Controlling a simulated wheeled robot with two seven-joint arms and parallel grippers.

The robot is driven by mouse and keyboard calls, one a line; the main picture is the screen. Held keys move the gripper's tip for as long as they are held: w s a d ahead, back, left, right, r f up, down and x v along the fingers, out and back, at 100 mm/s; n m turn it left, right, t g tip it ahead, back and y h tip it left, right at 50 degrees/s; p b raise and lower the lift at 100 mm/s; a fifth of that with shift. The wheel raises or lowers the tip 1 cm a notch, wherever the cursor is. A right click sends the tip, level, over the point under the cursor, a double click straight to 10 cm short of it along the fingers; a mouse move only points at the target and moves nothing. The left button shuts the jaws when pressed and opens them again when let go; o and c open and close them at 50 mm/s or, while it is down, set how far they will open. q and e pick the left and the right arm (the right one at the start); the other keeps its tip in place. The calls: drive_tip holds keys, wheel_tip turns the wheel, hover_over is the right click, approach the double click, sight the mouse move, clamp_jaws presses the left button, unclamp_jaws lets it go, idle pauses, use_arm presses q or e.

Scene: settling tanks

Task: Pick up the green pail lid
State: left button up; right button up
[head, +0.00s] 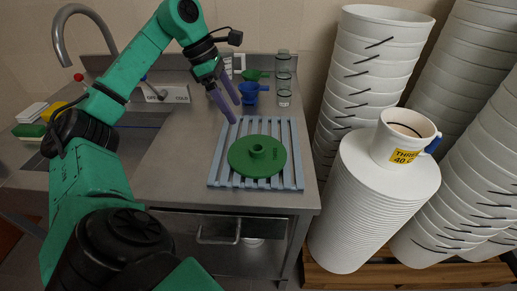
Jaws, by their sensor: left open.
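The green pail lid (257,160) is a round disc with a raised hollow knob in its middle. It lies flat on a blue-grey slatted rack (213,173) on the steel counter. My left gripper (236,112) is above and behind the lid, slightly to its left, with its purple fingers pointing down and apart. It is empty and does not touch the lid. My right gripper is not in view.
A sink with a curved tap (62,40) lies left, with sponges (30,131) beside it. A blue funnel (250,92), a green funnel (254,74) and clear glasses (284,92) stand behind the rack. Tall stacks of white pails (365,75) fill the right.

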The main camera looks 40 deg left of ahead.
use_arm(q)
drive_tip(key=b, duration=0.2)
approach(255, 144)
drive_tip(key=d, duration=0.2)
drive_tip(key=x, duration=0.5)
drive_tip(key=p+x, duration=0.1)
drive_tip(key=x, duration=0.2)
drive_tip(key=shift+s+a+f, duration=0.2)
drive_tip(key=shift+s+f, duration=0.05)
drive_tip(key=shift+f, duration=0.05)
clamp_jaws()
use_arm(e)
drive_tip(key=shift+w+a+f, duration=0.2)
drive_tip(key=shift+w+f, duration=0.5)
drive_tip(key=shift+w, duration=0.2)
